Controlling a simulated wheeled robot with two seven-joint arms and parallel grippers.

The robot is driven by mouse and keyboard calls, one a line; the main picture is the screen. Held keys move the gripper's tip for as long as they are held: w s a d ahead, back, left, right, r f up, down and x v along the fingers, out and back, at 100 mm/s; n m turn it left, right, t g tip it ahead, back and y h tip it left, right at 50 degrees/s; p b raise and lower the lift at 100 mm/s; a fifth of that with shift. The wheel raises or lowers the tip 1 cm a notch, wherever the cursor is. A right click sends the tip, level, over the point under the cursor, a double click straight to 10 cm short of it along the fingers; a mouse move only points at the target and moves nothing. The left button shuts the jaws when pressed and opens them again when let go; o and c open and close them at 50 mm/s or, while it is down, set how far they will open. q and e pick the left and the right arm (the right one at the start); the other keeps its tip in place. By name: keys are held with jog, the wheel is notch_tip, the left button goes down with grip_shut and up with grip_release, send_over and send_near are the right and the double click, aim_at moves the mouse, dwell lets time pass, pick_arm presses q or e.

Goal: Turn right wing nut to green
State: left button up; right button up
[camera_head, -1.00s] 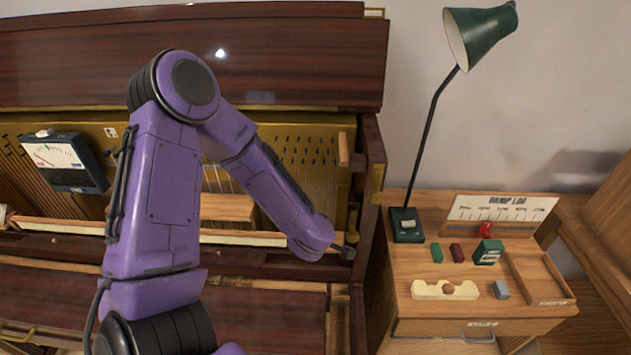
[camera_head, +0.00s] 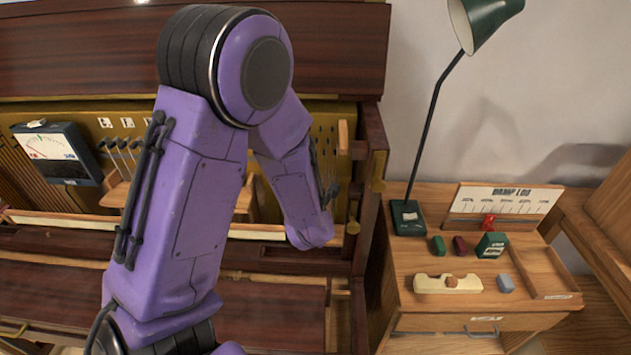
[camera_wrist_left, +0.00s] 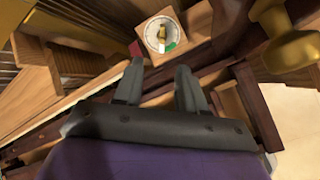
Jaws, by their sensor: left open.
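In the left wrist view a brass wing nut (camera_wrist_left: 161,32) sits at the middle of a round white dial (camera_wrist_left: 153,42) on a wooden block. A green sector shows at the dial's lower right. The wing nut stands roughly upright in this view, its tip away from the green. My left gripper (camera_wrist_left: 160,67) is open and empty, its two fingers pointing toward the dial, apparently short of the wing nut. In the head view my left gripper (camera_head: 330,192) is small and dark near the piano's right end; the dial cannot be made out there. My right gripper is not in view.
A large brass knob (camera_wrist_left: 287,38) stands right of the dial in the wrist view. A small red patch (camera_wrist_left: 135,48) lies by the left fingertip. A meter (camera_head: 57,155) sits on the piano's left. The side cabinet holds a lamp (camera_head: 407,218) and several small blocks.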

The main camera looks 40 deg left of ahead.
pick_arm(q)
jog(key=shift+n, duration=0.8)
jog(key=shift+b+x, duration=2.35)
jog(key=shift+x, duration=0.65)
jog(key=shift+d, duration=0.15)
jog(key=shift+f, duration=0.15)
jog(key=shift+b+x, duration=1.65)
jog(key=shift+x, duration=1.8)
jog(key=shift+s+d+r+p, duration=0.2)
jog(key=shift+d+r+p, duration=0.1)
jog(key=shift+r+p, duration=0.3)
